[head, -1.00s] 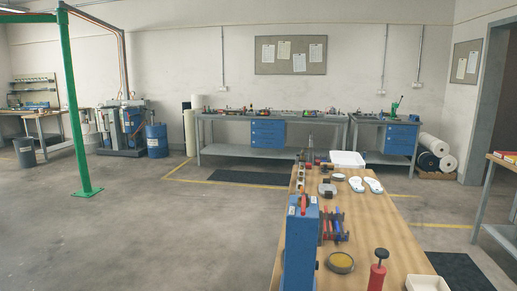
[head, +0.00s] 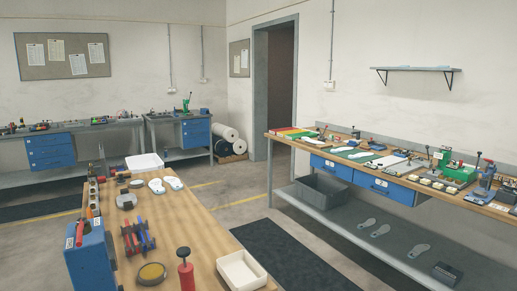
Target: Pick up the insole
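Two white insole-shaped pieces lie side by side near the far end of the wooden table: a left insole (head: 156,186) and a right insole (head: 173,183). Several pale grey insole shapes lie on the lower shelf of the right-hand bench, among them a left one (head: 367,223), a middle one (head: 380,231) and a right one (head: 419,250). I cannot tell which insole the task means. Neither of my grippers is in view.
The wooden table (head: 205,222) holds a white tray (head: 144,162), a blue box (head: 88,255), a red-handled tool (head: 185,268) and a white bin (head: 241,272). The right bench (head: 285,141) carries many tools, with a grey crate (head: 321,191) below. A dark mat (head: 290,255) lies between them.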

